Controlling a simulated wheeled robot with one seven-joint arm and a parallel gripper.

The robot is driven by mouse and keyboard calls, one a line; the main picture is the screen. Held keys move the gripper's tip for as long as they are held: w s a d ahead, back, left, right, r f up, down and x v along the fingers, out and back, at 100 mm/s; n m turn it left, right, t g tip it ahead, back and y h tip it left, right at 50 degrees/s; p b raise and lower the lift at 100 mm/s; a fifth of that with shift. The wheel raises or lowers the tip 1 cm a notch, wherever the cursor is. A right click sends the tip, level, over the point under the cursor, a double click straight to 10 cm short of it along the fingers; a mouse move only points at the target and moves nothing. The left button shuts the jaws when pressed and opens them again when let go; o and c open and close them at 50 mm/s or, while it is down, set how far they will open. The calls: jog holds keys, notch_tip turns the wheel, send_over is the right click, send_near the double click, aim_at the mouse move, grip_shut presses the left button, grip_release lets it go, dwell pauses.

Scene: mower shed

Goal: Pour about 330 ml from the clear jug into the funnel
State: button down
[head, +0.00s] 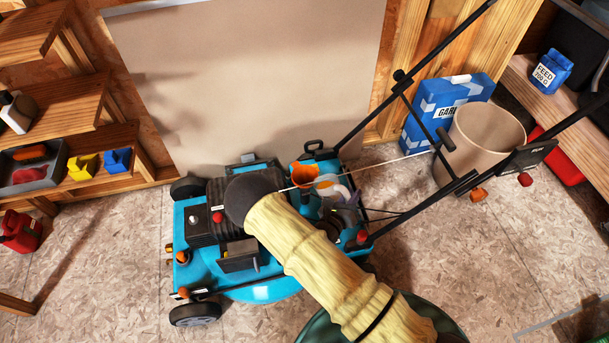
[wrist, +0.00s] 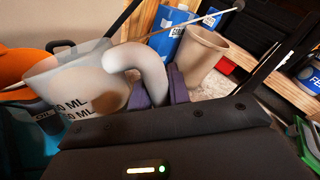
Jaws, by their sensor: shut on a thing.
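The clear jug (wrist: 80,85) has black ML marks and a thick white handle (wrist: 150,68). It is held in the air over the mower, and in the head view the jug (head: 327,184) is partly hidden by my arm. My gripper (wrist: 160,90) has purple fingers and is shut on the handle. The orange funnel (head: 304,174) stands on the mower, just left of the jug, and its orange rim (wrist: 22,62) shows behind the jug in the wrist view. The jug looks somewhat tilted in the wrist view. I cannot tell its liquid level or whether liquid flows.
The blue mower (head: 262,290) stands on the floor, with black handlebars (head: 375,115) rising to the right. A beige bin (head: 485,145) and a blue box (head: 430,110) stand behind them. Shelves (head: 65,115) are at the left. A red can (head: 20,230) is at far left.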

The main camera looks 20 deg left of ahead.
jog(key=shift+a+r, duration=0.1)
jog(key=shift+r, duration=0.2)
jog(key=shift+w+a+r+n, duration=0.1)
jog(key=shift+a+r+n, duration=0.05)
jog(key=shift+a+n, duration=0.15)
jog(key=shift+w+a+r, duration=0.15)
jog(key=shift+r, duration=0.1)
jog(key=shift+w+a+r+n+g+h, duration=0.15)
jog(key=shift+a+r+n, duration=0.1)
jog(key=shift+r+n, duration=0.35)
jog(key=shift+w+a+r+n+g+h, duration=0.1)
jog(key=shift+a+r+n, duration=0.2)
jog(key=shift+r+n, duration=0.2)
jog(key=shift+w+a+r+n+g+h, duration=0.15)
jog(key=shift+a+r+n, duration=0.1)
jog(key=shift+r+n, duration=0.35)
dwell(2.1)
jog(key=shift+w+a+r+n+p, duration=0.2)
jog(key=shift+a+r+n, duration=0.15)
jog(key=shift+r, duration=0.15)
jog(key=shift+w+a+r+n+p, duration=0.1)
jog(key=shift+a+r+n+p, duration=0.1)
jog(key=shift+r+n, duration=0.2)
dwell(2.4)
